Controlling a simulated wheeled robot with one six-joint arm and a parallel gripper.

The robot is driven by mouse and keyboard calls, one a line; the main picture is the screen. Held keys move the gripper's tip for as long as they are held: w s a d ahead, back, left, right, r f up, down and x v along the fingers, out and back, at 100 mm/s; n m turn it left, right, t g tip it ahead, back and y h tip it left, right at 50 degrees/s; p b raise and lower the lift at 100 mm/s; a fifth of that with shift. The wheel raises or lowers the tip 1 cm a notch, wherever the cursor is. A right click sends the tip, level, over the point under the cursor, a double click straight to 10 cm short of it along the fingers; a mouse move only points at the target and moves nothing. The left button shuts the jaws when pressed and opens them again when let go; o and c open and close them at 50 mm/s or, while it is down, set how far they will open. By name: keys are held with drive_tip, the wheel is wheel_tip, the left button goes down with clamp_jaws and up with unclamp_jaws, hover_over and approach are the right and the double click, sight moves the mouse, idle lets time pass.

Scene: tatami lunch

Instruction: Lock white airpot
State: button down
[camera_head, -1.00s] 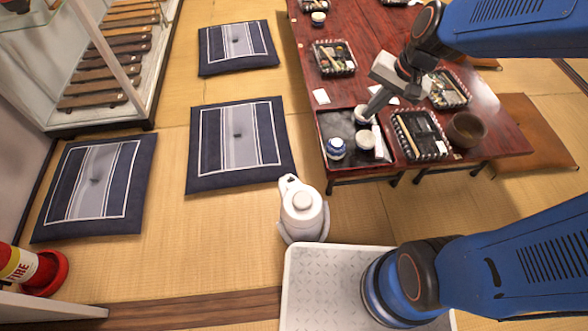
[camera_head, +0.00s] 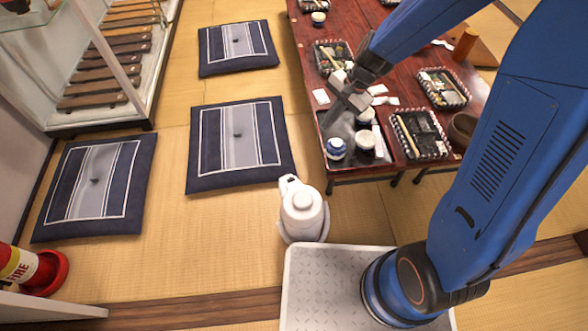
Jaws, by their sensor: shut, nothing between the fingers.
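The white airpot (camera_head: 302,212) stands upright on the tatami floor, just beyond my base plate and left of the table's near end. Its round lid top faces up, its spout points up and left, and a grey handle ring goes around its body. Any lock mark on the lid is too small to make out. My gripper (camera_head: 327,125) is shut and empty. It is over the near left corner of the low table, above a dark tray, up and to the right of the airpot and apart from it.
The low red table (camera_head: 383,98) carries bento boxes (camera_head: 418,134), a blue-and-white cup (camera_head: 336,148) and a white-lidded cup (camera_head: 366,140). Floor cushions (camera_head: 240,145) lie to the left. Tatami left of the airpot is clear.

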drive_tip(key=w+a+f+m, duration=0.15)
drive_tip(key=a+f, duration=0.25)
drive_tip(key=f, duration=0.5)
drive_tip(key=m+g, duration=0.2)
drive_tip(key=m, duration=0.1)
approach(286, 175)
drive_tip(key=w+d+r, duration=0.2)
drive_tip(key=d, duration=0.1)
drive_tip(key=shift+s+a, duration=0.15)
drive_tip(key=x, duration=1)
drive_tip(key=shift+d, duration=0.2)
drive_tip(key=shift+s+a, duration=0.3)
drive_tip(key=shift+a, duration=0.35)
drive_tip(key=shift+s+a, duration=0.3)
drive_tip(key=shift+a, duration=0.3)
